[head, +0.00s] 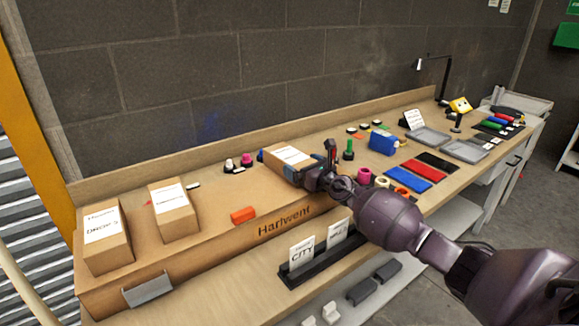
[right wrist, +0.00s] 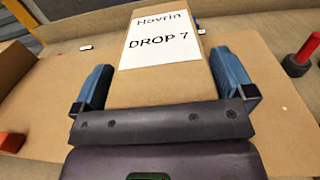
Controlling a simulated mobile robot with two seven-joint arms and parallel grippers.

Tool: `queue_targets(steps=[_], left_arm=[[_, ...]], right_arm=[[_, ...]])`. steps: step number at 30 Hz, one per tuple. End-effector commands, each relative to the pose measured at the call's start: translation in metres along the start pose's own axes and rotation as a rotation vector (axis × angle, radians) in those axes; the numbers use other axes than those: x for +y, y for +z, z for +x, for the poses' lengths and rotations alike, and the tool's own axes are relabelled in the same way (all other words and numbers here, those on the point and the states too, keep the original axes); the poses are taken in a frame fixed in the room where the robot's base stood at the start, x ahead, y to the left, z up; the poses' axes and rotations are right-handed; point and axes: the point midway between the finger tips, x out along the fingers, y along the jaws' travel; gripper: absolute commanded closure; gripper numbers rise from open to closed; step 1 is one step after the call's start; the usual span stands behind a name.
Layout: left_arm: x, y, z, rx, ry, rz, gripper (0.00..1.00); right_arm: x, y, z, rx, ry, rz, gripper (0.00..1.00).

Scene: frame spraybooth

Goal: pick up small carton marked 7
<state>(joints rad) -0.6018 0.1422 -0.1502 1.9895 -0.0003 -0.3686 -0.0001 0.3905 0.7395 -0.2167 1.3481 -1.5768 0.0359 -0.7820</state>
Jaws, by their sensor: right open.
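My right gripper (head: 316,168) is at the carton's near right end. In the right wrist view the right gripper (right wrist: 163,80) is open, with one blue finger on either side of the carton. I cannot tell whether the fingers touch it. My left gripper is not in view.
Two other labelled cartons stand at the left, one at the end (head: 103,236) and one nearer the middle (head: 173,209). An orange block (head: 243,215) lies in front of the carton. A green-topped stamp (head: 348,149) and a blue box (head: 383,143) stand to the right. The wall is close behind.

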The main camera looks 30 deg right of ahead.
Motion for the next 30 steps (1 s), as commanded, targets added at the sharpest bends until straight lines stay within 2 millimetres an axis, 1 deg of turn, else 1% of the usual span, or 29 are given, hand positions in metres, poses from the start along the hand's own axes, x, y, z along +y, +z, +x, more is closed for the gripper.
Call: queue_targets(steps=[3,9,10,19,26,30], left_arm=[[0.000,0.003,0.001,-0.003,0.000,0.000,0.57],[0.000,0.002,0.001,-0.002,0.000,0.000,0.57],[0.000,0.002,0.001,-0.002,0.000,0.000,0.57],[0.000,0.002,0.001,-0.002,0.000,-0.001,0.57],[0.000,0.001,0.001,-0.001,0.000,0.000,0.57],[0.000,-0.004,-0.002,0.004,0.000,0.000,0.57]], right_arm=[[0.000,-0.001,0.005,0.000,0.000,0.000,0.00],[0.000,0.001,0.005,0.000,0.000,0.000,0.00],[0.000,0.001,0.005,0.000,0.000,0.000,0.02],[0.000,0.001,0.005,0.000,0.000,-0.001,0.47],[0.000,0.003,0.005,-0.004,-0.001,-0.001,0.49],[0.000,0.009,0.005,-0.005,-0.001,-0.001,0.49]])
